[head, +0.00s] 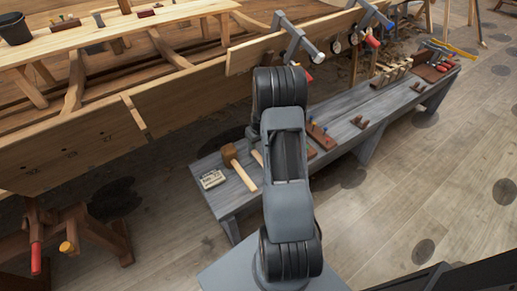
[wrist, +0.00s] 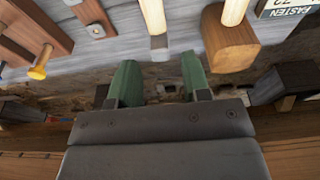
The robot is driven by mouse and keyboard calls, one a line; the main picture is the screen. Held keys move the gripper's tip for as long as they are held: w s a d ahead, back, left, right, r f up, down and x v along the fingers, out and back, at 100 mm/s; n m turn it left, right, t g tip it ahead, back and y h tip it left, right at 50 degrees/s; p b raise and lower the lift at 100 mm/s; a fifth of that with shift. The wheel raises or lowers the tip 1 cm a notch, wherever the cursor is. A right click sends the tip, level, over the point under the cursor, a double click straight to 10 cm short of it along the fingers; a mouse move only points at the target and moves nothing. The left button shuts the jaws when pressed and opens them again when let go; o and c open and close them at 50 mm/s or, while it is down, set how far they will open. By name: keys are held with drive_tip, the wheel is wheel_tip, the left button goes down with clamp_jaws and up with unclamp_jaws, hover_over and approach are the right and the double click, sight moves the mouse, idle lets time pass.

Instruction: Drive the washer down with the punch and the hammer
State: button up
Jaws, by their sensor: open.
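My gripper (wrist: 160,82) is open and empty in the wrist view, its two green fingertips apart beside the bench edge. In front of them lies a tool with a pale wooden handle and grey metal head (wrist: 159,48), which looks like the hammer. To its right is a wooden-headed mallet (wrist: 229,45). In the head view the mallet (head: 230,153) lies on the grey bench (head: 237,202); my arm hides most of the other tool and my gripper. I cannot make out the washer or the punch with certainty.
A brown rack (head: 321,136) with coloured pegs stands beyond my arm. The planked hull (head: 75,150) with clamps (head: 298,40) runs along the left. The floor right of the bench is open.

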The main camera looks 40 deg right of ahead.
sight(256, 152)
drive_tip(key=shift+d+f, duration=0.2)
drive_tip(key=shift+f, duration=0.4)
drive_tip(key=shift+d+f, duration=0.2)
drive_tip(key=shift+f, duration=0.35)
drive_tip(key=shift+b+x, duration=3.3)
drive_tip(key=shift+x, duration=0.95)
drive_tip(key=shift+c, duration=0.4)
clamp_jaws()
drive_tip(key=shift+r, duration=0.45)
drive_tip(key=shift+r+p, duration=0.25)
drive_tip(key=shift+p, duration=0.05)
